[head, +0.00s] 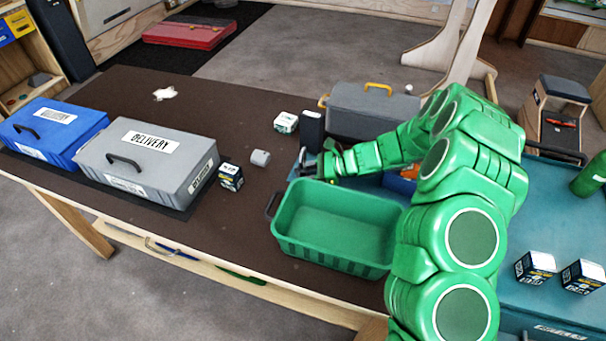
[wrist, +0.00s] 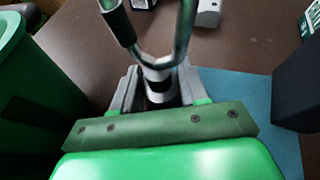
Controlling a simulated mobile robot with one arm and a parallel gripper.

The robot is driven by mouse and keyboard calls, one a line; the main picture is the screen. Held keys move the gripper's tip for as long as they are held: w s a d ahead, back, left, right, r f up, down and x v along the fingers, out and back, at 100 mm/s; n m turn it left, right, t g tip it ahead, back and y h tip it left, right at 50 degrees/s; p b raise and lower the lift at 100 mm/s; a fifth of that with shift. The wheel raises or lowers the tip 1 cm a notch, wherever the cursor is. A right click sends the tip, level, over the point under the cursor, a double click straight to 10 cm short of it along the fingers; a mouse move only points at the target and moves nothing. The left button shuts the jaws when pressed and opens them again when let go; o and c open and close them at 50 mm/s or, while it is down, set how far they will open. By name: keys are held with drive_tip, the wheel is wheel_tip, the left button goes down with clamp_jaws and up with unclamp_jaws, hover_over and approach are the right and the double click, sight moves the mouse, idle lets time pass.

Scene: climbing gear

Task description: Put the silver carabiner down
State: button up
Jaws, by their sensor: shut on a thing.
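The silver carabiner (wrist: 181,45) is held between the fingers of my gripper (wrist: 160,88), which is shut on it. In the wrist view its bent metal body and dark sleeve stick out ahead of the fingers; its far end is cut off by the top of the picture. In the head view my gripper (head: 312,170) is just behind the back left corner of the green bin (head: 340,262), over the dark brown table (head: 235,108). The carabiner is only a small shape there. The part between the fingers is hidden.
The green bin also shows at the left of the wrist view (wrist: 38,85). A dark box (head: 311,130) and a grey toolbox (head: 370,112) stand behind my gripper. A small grey block (head: 260,158), a grey delivery case (head: 150,165) and a blue case (head: 52,130) stand left.

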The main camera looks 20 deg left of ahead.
drive_tip(key=o, duration=1.3)
drive_tip(key=shift+r, duration=0.1)
drive_tip(key=shift+w+d+r, duration=0.1)
drive_tip(key=shift+v, duration=3.65)
